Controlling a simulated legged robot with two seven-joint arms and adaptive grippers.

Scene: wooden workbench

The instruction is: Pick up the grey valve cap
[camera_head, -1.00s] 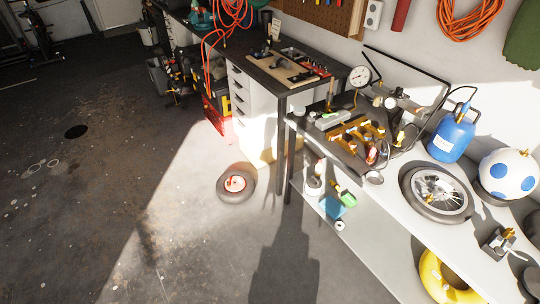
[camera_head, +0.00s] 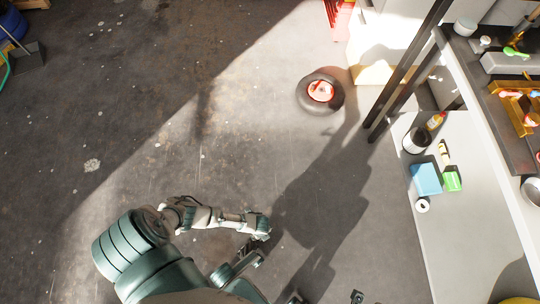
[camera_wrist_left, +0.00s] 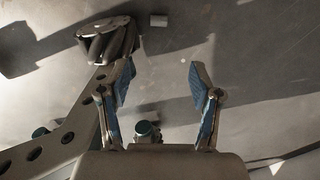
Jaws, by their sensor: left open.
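A small light-grey cylinder (camera_wrist_left: 158,20) lies on the floor at the top of the left wrist view; it may be the grey valve cap, but it is too small to be sure. I cannot pick out a grey valve cap in the head view. My left gripper (camera_wrist_left: 161,72) is open, with two blue-padded fingers and nothing between their tips. The cylinder shows beyond the fingertips, apart from them. In the head view my left arm reaches in at the bottom, over the floor; its fingers are not clear there. My right gripper is not in view.
A small tyre with a red hub (camera_head: 320,92) lies on the floor. The white lower shelf (camera_head: 460,235) at right holds a blue box (camera_head: 425,179), a green item (camera_head: 452,181) and small containers. Dark bench legs (camera_head: 405,75) stand beside it.

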